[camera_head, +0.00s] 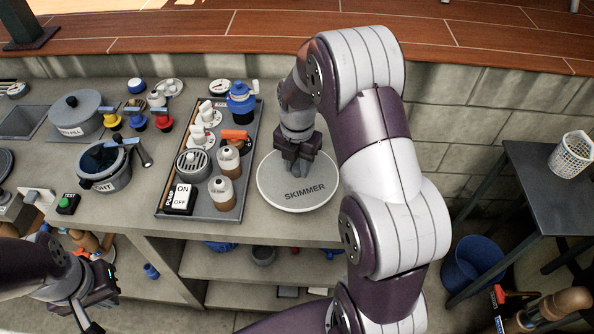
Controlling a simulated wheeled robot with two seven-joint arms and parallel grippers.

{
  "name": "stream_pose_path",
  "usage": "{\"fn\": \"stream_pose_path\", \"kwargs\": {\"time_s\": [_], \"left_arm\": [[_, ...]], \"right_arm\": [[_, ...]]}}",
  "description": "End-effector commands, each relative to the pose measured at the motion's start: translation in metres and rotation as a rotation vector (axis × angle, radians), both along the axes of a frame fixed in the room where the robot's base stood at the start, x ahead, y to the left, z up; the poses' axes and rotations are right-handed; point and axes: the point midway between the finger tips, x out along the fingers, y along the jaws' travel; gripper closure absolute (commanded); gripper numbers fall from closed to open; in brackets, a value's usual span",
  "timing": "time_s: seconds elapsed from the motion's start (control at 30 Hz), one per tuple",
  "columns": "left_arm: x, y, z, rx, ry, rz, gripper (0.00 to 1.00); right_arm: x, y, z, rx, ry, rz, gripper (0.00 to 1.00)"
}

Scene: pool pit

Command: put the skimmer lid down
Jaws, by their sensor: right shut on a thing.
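The skimmer lid (305,196) is a round, pale disc marked "SKIMMER". It lies flat at the right end of the grey counter (237,234), or very close above it; I cannot tell whether it touches. My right gripper (299,170) points down at the lid's middle and is shut on it; the fingertips and the gripped part are mostly hidden. My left gripper (90,312) is low at the bottom left, in front of the counter and partly cut off by the frame edge. Its fingers do not show clearly.
Just left of the lid is a tray (238,205) with jars, valves and an ON/OFF switch (180,199). Pots, including a grey one (76,113), stand further left. Shelves (260,297) lie below. At right are a dark table (545,190) with a white basket (572,155) and a blue bucket (472,263).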

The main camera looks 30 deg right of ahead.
Motion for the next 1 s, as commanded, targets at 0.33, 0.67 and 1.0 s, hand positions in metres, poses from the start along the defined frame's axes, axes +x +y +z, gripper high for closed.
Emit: {"fn": "stream_pose_path", "kwargs": {"time_s": [0.33, 0.67, 1.0], "left_arm": [[0.0, 0.0, 0.005, 0.0, 0.0, 0.0, 1.0], [0.0, 0.0, 0.004, 0.0, 0.0, 0.0, 1.0], [0.0, 0.0, 0.006, 0.0, 0.0, 0.0, 1.0]], "right_arm": [[0.0, 0.0, -0.038, 0.0, 0.0, -0.001, 1.0], [-0.001, 0.0, -0.041, 0.0, 0.001, -0.001, 0.44], [0.0, 0.0, -0.035, 0.0, 0.0, -0.001, 0.44]]}}
